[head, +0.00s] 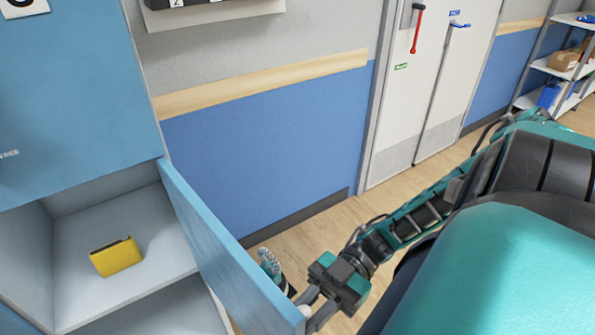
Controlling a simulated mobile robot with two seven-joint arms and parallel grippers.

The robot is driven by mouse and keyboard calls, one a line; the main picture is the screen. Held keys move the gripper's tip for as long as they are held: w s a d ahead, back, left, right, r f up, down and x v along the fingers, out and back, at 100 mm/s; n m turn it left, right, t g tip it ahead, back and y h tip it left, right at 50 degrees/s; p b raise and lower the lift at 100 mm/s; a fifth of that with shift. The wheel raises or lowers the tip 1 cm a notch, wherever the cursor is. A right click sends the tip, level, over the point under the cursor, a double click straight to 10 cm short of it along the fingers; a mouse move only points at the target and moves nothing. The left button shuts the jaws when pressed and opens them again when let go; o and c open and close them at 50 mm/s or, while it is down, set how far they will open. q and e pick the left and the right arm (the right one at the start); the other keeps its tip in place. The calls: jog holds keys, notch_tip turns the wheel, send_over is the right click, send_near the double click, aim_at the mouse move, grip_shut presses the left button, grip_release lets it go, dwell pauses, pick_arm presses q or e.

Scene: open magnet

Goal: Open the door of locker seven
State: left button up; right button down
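A blue locker door (225,250) stands swung open at the lower left, with its free edge toward me. The open compartment (75,275) behind it holds a yellow object (117,257), perhaps a wallet or case. No number shows on this door from here. My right gripper (312,305) is at the near end of the door, by a small pale round knob (305,311). Its fingertips are close to the knob. I cannot tell whether they grip it or only touch it. My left gripper is not in view.
A closed blue locker door (75,90) with a cut-off number label is above. A patterned pale-blue thing (270,264) stands on the floor behind the open door. White double doors (425,90) and a shelf rack (560,70) are farther back. Wooden floor between is clear.

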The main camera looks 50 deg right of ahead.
jog(key=shift+d, duration=0.2)
dwell(0.3)
jog(key=c, duration=1.1)
grip_release()
pick_arm(q)
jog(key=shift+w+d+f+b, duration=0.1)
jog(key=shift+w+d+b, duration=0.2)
jog(key=shift+b, duration=0.3)
pick_arm(e)
jog(key=d, duration=0.8)
jog(key=s+d, duration=0.1)
jog(key=d, duration=0.4)
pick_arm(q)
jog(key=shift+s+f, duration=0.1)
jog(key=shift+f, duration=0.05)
pick_arm(e)
jog(key=shift+a, duration=0.1)
